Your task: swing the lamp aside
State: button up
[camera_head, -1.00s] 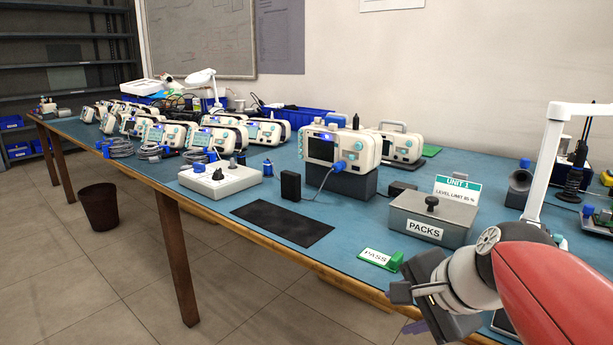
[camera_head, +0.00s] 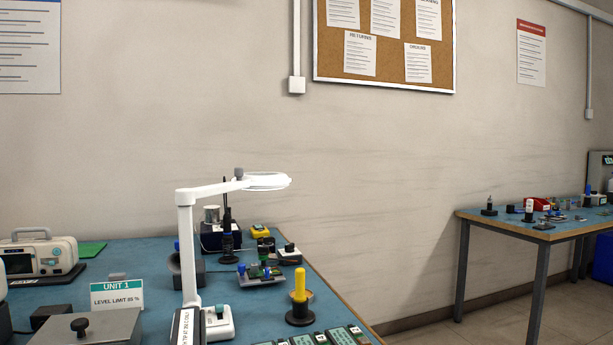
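The white lamp (camera_head: 190,250) stands upright near the right end of the blue workbench in the head view. Its post rises from a base at the bench's front part. Its arm (camera_head: 215,188) reaches to the right from the top of the post and ends in a flat round head (camera_head: 262,181). The head hangs over the small tools and parts behind it. A label is fixed low on the post, too small to read surely. My gripper is outside the view.
A grey lidded box (camera_head: 90,328) and a "UNIT 1" sign (camera_head: 117,296) stand left of the lamp. A yellow-handled tool (camera_head: 300,298) stands to its right, with green boards (camera_head: 345,336) in front. A second table (camera_head: 530,227) stands further right, across open floor.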

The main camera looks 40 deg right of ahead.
aim_at(253, 180)
jog(key=l+z, duration=0.1)
jog(key=z, duration=0.6)
jog(key=k+l, duration=0.1)
jog(key=l, duration=0.15)
jog(key=k+l+u, duration=0.1)
jog(key=l+u, duration=0.15)
jog(key=l, duration=0.35)
jog(key=k+l+u, duration=0.15)
jog(key=l, duration=0.3)
jog(key=l+u, duration=0.15)
jog(key=l, duration=0.35)
jog(key=k+l+u, duration=0.1)
jog(key=l, duration=0.35)
jog(key=i+l+u, duration=0.2)
jog(key=l, duration=0.15)
jog(key=i+l+u, duration=0.2)
jog(key=l, duration=0.2)
jog(key=l+u, duration=0.2)
jog(key=l, duration=0.2)
jog(key=i+l+u, duration=0.15)
jog(key=i, duration=0.25)
jog(key=i+l+u, duration=0.1)
jog(key=i, duration=0.25)
jog(key=l, duration=0.1)
